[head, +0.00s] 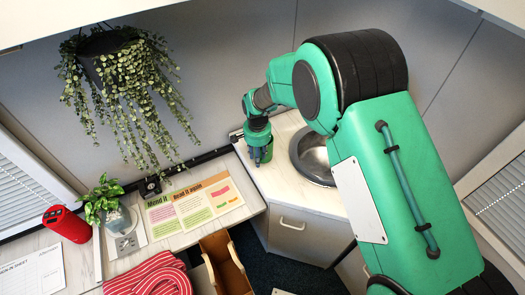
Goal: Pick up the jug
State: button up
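My gripper (259,153) points down at the pale counter (282,180), just left of the round metal sink. It is small in the head view, and the green and dark parts at its tip blend together. I cannot tell whether the fingers are open or shut, or whether something is between them. No jug shows clearly. It may be hidden at or behind my gripper, but I cannot tell.
The metal sink (313,158) lies beside my arm. A trailing plant (110,70) hangs above. A brown open box (226,265) stands below the counter.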

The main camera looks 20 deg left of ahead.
grip_shut()
jog(key=shift+r, duration=0.35)
dwell(0.4)
jog(key=shift+r, duration=1.45)
jog(key=s+d+r, duration=0.1)
jog(key=s+d, duration=0.8)
jog(key=s, duration=0.4)
jog(key=shift+r, duration=0.2)
dwell(0.3)
